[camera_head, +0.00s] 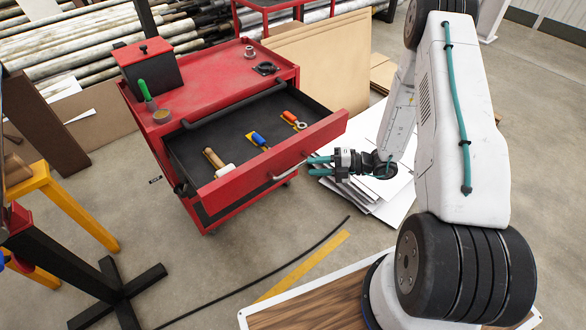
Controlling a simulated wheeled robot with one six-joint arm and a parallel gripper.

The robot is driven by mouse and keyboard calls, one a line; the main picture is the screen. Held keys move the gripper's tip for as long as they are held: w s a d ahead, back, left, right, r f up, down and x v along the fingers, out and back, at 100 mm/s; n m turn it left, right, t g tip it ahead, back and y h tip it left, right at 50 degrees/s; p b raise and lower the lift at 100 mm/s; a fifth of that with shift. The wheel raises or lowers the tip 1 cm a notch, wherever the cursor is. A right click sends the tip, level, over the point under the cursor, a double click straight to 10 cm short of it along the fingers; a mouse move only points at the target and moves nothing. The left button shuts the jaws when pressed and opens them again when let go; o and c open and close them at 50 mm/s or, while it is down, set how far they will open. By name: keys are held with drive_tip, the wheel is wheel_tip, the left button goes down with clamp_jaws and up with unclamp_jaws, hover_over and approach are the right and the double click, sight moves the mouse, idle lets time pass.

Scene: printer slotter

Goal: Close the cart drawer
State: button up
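The red cart (205,92) stands left of centre. Its top drawer (268,176) is pulled out toward me, with a black interior. A silver bar handle (290,170) is on the drawer's red front. Inside lie a wooden-handled tool (217,163), a blue and yellow tool (257,141) and a red-orange tool with a ring end (293,121). My gripper (318,166) is just right of the handle, with its teal fingers pointing left toward it. The two fingers are apart, with a gap between them. I cannot tell whether they touch the handle or drawer front.
A black and red box (148,72) and a green-handled tool (146,92) sit on the cart top. White sheets (388,200) lie on the floor behind my gripper. A black cable (262,277) crosses the floor in front. A yellow-legged stand (75,208) is at left.

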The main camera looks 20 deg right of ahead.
sight(293, 168)
drive_tip(key=x, duration=0.7)
drive_tip(key=shift+w+a+f, duration=0.2)
drive_tip(key=shift+a+f, duration=0.05)
drive_tip(key=shift+f, duration=0.2)
clamp_jaws()
